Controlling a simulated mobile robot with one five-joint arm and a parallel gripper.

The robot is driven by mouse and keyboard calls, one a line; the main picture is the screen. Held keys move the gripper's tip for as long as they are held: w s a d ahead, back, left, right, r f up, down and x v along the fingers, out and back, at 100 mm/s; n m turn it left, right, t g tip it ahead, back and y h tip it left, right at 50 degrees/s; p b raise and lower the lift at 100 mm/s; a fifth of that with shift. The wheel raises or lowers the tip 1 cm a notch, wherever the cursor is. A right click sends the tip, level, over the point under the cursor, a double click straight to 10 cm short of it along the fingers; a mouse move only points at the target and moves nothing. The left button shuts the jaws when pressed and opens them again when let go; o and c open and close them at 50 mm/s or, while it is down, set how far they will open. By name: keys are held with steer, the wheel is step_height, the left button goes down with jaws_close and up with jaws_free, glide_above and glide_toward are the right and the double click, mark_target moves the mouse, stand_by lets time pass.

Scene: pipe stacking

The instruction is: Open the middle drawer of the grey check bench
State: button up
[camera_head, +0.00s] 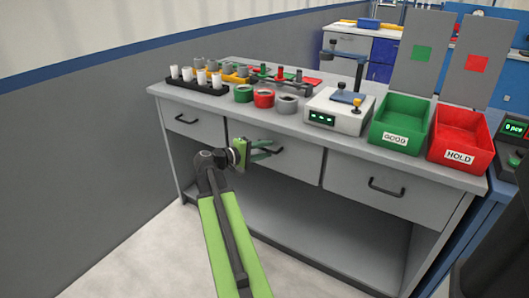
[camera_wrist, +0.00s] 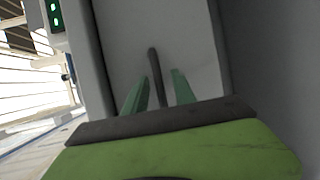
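The grey check bench (camera_head: 300,127) has three drawers in a row under its top. The middle drawer (camera_head: 298,164) looks flush with its neighbours. It fills the centre of the wrist view (camera_wrist: 190,35). Its dark bar handle (camera_head: 279,151) is partly hidden by my fingers in the head view. My gripper (camera_head: 268,149) is at this handle with its green fingers apart. In the wrist view, the handle (camera_wrist: 153,62) runs between the two fingertips (camera_wrist: 161,76), with a gap visible on either side. I cannot tell whether a finger touches it.
The left drawer (camera_head: 192,124) and right drawer (camera_head: 390,190) appear shut. Above stand pipe rings, a black rack (camera_head: 190,88), a white gauge (camera_head: 335,112), a green GOOD bin (camera_head: 398,139) and a red HOLD bin (camera_head: 459,155). Floor before the bench looks clear.

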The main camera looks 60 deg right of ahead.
jaws_close()
stand_by(1.4)
